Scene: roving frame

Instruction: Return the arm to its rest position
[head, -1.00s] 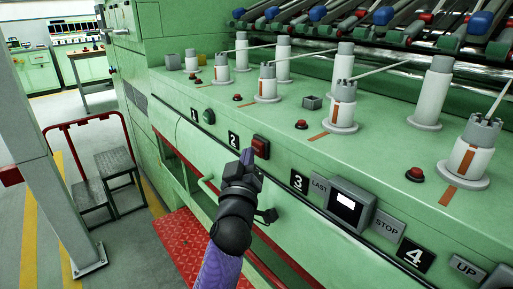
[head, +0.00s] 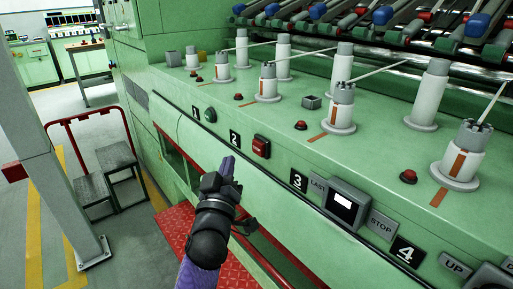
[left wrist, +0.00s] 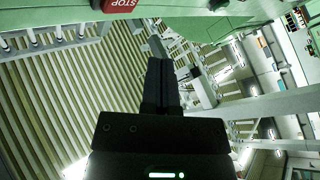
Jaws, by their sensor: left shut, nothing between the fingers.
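My left gripper (head: 228,167) is in front of the green machine's panel in the head view, below and left of the red square button (head: 261,147). It is shut and empty, and a gap shows between it and the button. In the left wrist view the closed fingers (left wrist: 160,75) point up the picture, and a red STOP button (left wrist: 121,3) shows at the top edge. My right gripper is not in view.
The green machine (head: 300,180) fills the right side, with white posts (head: 339,107) on top. A grey pillar (head: 50,180) stands at left.

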